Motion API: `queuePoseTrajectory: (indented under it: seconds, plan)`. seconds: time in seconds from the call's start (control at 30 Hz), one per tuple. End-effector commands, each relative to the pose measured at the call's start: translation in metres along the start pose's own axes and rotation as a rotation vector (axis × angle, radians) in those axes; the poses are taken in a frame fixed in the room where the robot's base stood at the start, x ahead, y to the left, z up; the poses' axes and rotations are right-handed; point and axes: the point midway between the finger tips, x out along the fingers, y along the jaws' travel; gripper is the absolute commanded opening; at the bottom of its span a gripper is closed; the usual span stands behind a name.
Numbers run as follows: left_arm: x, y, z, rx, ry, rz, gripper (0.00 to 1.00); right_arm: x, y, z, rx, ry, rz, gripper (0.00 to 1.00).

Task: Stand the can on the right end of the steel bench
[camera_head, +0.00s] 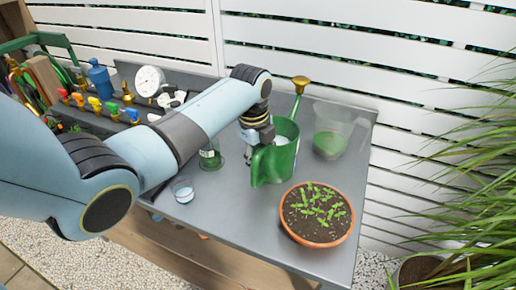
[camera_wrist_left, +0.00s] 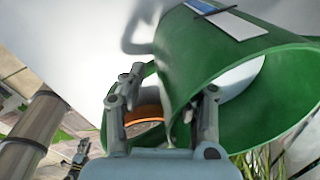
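The green watering can (camera_head: 259,166) is over the right half of the steel bench (camera_head: 245,215). Its brass-rose spout points to the back and its white inside shows. I cannot tell whether its base touches the bench. My left gripper (camera_head: 263,137) is at the can's upper left side in the head view. In the left wrist view, its fingers (camera_wrist_left: 170,95) lie on both sides of a green part of the can (camera_wrist_left: 210,58) and look closed on it. The exact grip is partly hidden.
A terracotta pot of seedlings (camera_head: 317,238) stands at the front right, close to the can. A clear tub with green contents (camera_head: 333,136) is at the back right. A small glass (camera_head: 183,190) and a green-bottomed jar (camera_head: 211,158) stand left of the can.

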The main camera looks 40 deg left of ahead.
Motion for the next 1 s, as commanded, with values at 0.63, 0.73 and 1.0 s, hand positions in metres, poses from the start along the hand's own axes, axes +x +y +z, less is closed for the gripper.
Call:
queuePoseTrajectory:
  seconds: [0.63, 0.73, 1.0]
  plan:
    - [-0.112, -0.001, 0.0, 0.0, -0.001, -0.003, 0.31, -0.004, 0.0, -0.001, 0.0, 0.001, 0.0, 0.36]
    - [-0.116, 0.0, 0.0, 0.0, 0.0, 0.0, 0.31, -0.004, 0.0, -0.001, 0.0, 0.001, 0.0, 0.36]
    - [-0.117, 0.0, 0.0, 0.0, 0.0, 0.0, 0.31, -0.004, 0.0, -0.001, 0.0, 0.002, 0.0, 0.36]
